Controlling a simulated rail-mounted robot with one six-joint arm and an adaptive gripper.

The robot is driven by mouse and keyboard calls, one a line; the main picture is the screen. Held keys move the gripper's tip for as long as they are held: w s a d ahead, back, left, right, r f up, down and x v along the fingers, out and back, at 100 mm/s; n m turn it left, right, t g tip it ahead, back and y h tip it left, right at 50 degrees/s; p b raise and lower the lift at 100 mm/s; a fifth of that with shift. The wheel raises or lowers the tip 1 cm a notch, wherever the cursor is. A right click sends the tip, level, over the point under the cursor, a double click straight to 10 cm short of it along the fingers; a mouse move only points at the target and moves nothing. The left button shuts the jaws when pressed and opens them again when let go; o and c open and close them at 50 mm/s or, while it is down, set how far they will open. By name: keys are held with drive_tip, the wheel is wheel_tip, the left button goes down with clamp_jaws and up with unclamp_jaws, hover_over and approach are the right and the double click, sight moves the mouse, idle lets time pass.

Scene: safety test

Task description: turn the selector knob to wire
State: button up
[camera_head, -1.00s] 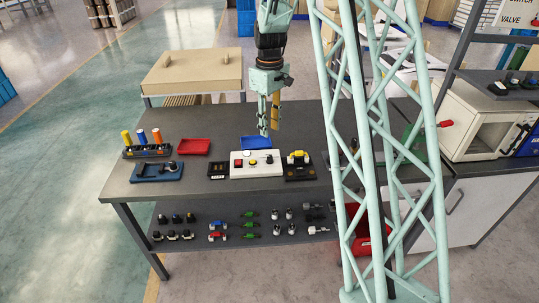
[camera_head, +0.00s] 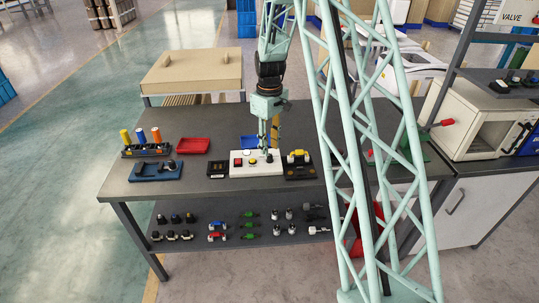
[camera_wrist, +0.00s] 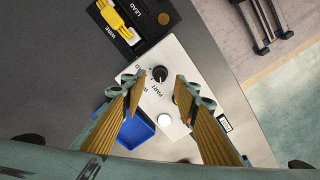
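The black selector knob (camera_wrist: 159,73) sits on the white panel (camera_wrist: 172,56). The knob is small in the head view, low beside my gripper. In the head view my gripper (camera_head: 268,145) points down just over the right part of the white panel (camera_head: 257,170).
A black holder with a yellow piece (camera_wrist: 122,18), labelled WIRE and LEAD, stands beside the panel. A blue tray (camera_wrist: 137,130) lies close to one finger. Red and yellow buttons share the panel. A red tray (camera_head: 193,146) and blue holder (camera_head: 150,175) stand left.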

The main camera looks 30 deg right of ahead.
sight(270, 155)
drive_tip(key=shift+f, duration=1.95)
drive_tip(key=shift+c, duration=0.7)
drive_tip(key=c, duration=0.7)
